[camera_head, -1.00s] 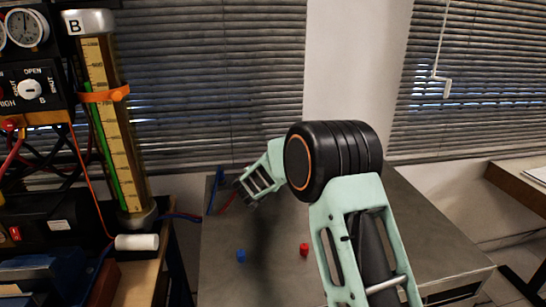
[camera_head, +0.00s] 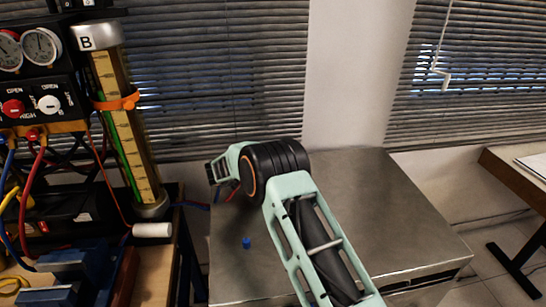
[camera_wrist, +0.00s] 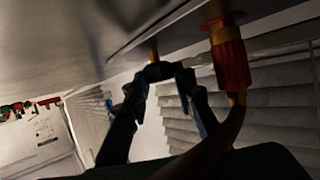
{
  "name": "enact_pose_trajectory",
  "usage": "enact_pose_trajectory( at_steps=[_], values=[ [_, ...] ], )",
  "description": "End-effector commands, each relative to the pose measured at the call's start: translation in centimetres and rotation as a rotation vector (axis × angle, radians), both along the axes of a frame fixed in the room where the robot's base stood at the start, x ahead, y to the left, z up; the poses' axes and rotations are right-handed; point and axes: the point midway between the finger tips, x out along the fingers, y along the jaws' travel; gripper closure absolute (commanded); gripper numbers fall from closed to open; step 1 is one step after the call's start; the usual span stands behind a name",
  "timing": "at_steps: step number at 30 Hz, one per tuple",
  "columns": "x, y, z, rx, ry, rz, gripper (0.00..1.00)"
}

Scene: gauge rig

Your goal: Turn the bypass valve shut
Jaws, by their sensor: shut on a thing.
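On the rig panel at the left of the head view are a red knob (camera_head: 13,107) and a white knob (camera_head: 50,104), with OPEN and SHUT marks near them. I cannot read which one is the bypass valve. My gripper (camera_wrist: 158,72) shows in the wrist view with its fingertips closed together on a small dark piece below a yellow stem (camera_wrist: 154,50). The fingers hide most of that piece. In the head view the end of my arm is in front of the blinds, right of the gauge tube, and its fingertips are not clear.
A clear gauge tube marked B (camera_head: 125,120) stands between the panel and my arm. A blue cap (camera_head: 246,242) lies on the grey cabinet top (camera_head: 400,215). Coloured hoses hang below the panel.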

Motion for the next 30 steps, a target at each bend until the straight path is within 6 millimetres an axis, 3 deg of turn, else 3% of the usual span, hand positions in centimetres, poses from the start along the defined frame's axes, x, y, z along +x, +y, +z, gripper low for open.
enact_pose_trajectory(
  at_steps=[14, 15, 19, 30],
  values=[
    [-0.08, -0.08, -0.25, 0.000, 0.003, -0.014, 1.00],
    [-0.07, -0.08, -0.24, 0.000, 0.003, -0.014, 0.75],
    [-0.04, -0.08, -0.19, 0.000, 0.002, -0.014, 0.61],
    [-0.25, 0.22, 0.12, 0.001, 0.001, -0.012, 0.58]
  ],
)
